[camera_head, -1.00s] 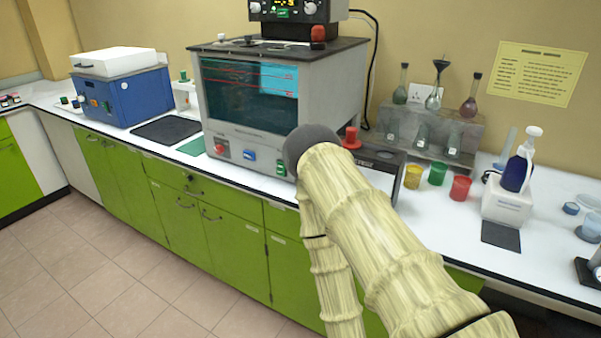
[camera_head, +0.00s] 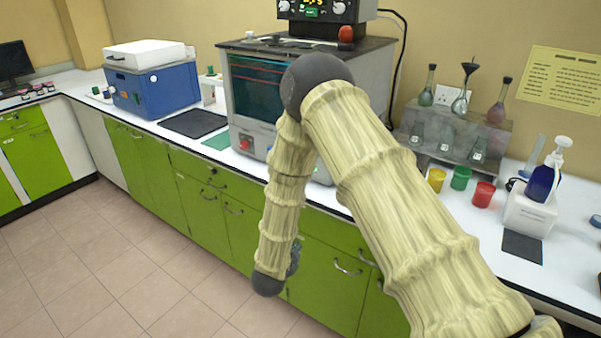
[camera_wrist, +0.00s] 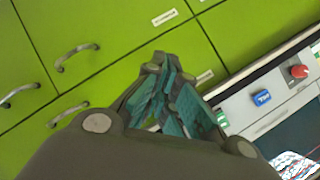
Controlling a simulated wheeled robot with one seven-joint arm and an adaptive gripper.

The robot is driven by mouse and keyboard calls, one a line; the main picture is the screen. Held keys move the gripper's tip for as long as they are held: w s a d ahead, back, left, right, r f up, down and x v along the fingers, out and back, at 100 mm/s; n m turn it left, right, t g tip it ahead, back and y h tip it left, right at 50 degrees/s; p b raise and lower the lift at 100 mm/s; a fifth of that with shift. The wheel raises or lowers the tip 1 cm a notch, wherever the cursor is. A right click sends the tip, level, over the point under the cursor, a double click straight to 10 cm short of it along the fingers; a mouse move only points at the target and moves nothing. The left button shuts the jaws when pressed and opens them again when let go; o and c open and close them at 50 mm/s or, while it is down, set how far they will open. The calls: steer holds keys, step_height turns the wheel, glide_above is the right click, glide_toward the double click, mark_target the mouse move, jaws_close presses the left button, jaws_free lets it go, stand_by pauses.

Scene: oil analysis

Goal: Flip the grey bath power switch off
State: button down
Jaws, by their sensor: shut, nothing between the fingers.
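The grey bath (camera_head: 350,65) stands on the white counter, partly hidden behind my arm in the head view. A red knob (camera_head: 244,143) shows on its lower front panel; the rest of the panel is mostly covered by my arm. In the wrist view, tilted, the panel (camera_wrist: 283,108) is at the right, with the red knob (camera_wrist: 299,72), a blue labelled switch (camera_wrist: 262,97) and a small green switch (camera_wrist: 222,118). I cannot tell which is the power switch or its position. My gripper (camera_wrist: 172,62) is shut and empty, apart from the panel, in front of the green cabinets.
Green cabinets with handles (camera_head: 347,267) run below the counter. A blue unit (camera_head: 152,90) and a dark mat (camera_head: 193,123) are left of the bath. Coloured cups (camera_head: 460,178) and a flask rack (camera_head: 443,135) are to the right. The tiled floor (camera_head: 110,250) is clear.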

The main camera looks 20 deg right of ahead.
steer(key=w+a+r+m+h, duration=0.1)
steer(key=w+r+m, duration=0.3)
steer(key=r, duration=0.5)
steer(key=w+a+r+m+h, duration=0.1)
steer(key=w+r+m+h, duration=0.3)
steer(key=r+m, duration=0.3)
step_height(320, 180, up, 3)
steer(key=shift+w+a+f+g+h+p, duration=0.15)
steer(key=shift+w+a+g+h+p, duration=0.2)
steer(key=shift+w, duration=0.2)
steer(key=p+x, duration=0.5)
steer(key=x, duration=0.8)
steer(key=shift+w+d+f, duration=0.15)
steer(key=shift+d, duration=0.15)
steer(key=shift+w+d+f, duration=0.1)
steer(key=shift+f, duration=0.1)
